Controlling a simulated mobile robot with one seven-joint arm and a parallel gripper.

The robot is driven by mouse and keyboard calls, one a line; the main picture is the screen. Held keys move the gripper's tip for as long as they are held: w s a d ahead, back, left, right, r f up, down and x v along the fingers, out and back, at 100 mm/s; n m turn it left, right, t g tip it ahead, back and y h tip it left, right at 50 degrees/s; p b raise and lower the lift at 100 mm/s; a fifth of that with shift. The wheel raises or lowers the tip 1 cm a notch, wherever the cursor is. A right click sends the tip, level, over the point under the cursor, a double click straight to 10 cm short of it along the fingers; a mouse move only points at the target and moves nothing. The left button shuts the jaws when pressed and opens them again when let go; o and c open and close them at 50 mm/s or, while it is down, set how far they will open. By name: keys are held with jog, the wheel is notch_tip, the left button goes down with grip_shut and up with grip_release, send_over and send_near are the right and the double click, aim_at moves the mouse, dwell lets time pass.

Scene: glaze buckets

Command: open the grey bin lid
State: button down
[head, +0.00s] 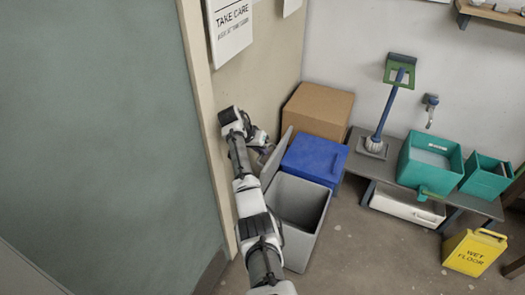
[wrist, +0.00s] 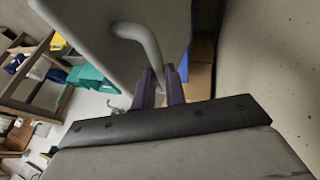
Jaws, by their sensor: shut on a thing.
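The grey bin (head: 295,205) stands on the floor beside my arm, and its dark inside shows from above. Its grey lid (head: 276,160) is raised steeply at the bin's left edge, next to the wall. In the wrist view the lid (wrist: 85,22) fills the top, with a curved grey handle (wrist: 142,42) on it. My gripper (wrist: 159,72) is shut on the handle's lower end. In the head view my gripper (head: 264,147) is at the lid's upper part, and its fingertips are hard to make out.
A blue bin (head: 316,158) stands just behind the grey bin, with a cardboard box (head: 318,108) behind it. A low bench (head: 374,163) with teal buckets (head: 430,160) is to the right. Floor right of the bin is clear.

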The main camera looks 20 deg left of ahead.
jog(key=shift+s+d+f, duration=0.1)
jog(key=shift+s+f, duration=0.05)
jog(key=shift+f, duration=0.25)
jog(key=shift+s+d+f, duration=0.1)
jog(key=shift+s+f, duration=0.05)
jog(key=shift+f, duration=0.25)
jog(key=c, duration=1.8)
grip_release()
jog(key=o, duration=0.3)
jog(key=shift+w+a+f, duration=0.1)
jog(key=shift+w, duration=0.15)
jog(key=shift+o, duration=0.2)
jog(key=shift+r, duration=0.3)
